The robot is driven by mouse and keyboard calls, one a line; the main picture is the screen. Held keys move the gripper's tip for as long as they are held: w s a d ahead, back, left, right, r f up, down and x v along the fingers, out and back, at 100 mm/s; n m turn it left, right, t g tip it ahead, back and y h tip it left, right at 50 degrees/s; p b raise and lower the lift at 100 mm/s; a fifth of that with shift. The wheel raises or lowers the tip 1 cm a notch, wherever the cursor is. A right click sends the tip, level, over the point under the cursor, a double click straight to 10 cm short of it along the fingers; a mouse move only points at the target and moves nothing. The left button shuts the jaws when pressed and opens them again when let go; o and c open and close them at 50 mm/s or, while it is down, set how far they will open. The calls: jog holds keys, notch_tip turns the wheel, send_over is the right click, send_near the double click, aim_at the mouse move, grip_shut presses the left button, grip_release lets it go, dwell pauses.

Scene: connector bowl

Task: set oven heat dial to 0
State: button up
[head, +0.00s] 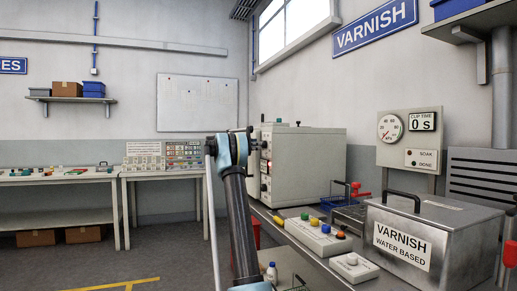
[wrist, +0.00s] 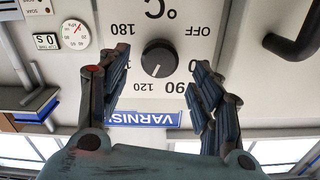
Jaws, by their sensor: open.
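The oven (head: 315,165) is a cream box on the bench in the head view, with its control panel at its left side. In the wrist view, which is upside down, the black heat dial (wrist: 158,58) sits on the pale panel under a °C mark. Labels OFF, 180, 120 and 90 surround it; I see no plain 0. The white pointer line aims down in the picture, toward the gap between 120 and 90. My gripper (wrist: 162,75) is open, its fingers on either side of the dial, apart from it.
A dark handle (wrist: 295,45) sticks out to the right of the dial in the wrist view.

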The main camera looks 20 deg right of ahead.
aim_at(264, 144)
jog(key=shift+d, duration=1.55)
jog(key=c, duration=1.1)
